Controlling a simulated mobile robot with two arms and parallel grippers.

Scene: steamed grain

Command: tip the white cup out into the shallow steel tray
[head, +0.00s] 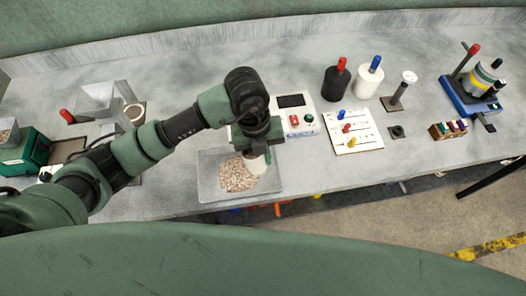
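The shallow steel tray (207,189) lies on the grey bench near its front edge, below my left arm. A loose pile of pale brown grain (236,178) lies in it. My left gripper (254,150) is over the right part of the tray, pointing down. The white cup (257,166) shows just below the gripper, held over the right edge of the grain and looking tilted. My gripper hides its upper part, and I cannot see inside it. My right gripper is not in view.
Behind the gripper stands a white box with a display and buttons (296,115). To its right are a white board with coloured pegs (353,131), black and white bottles (336,83) and a blue stand (470,97). A green machine (25,152) stands at far left.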

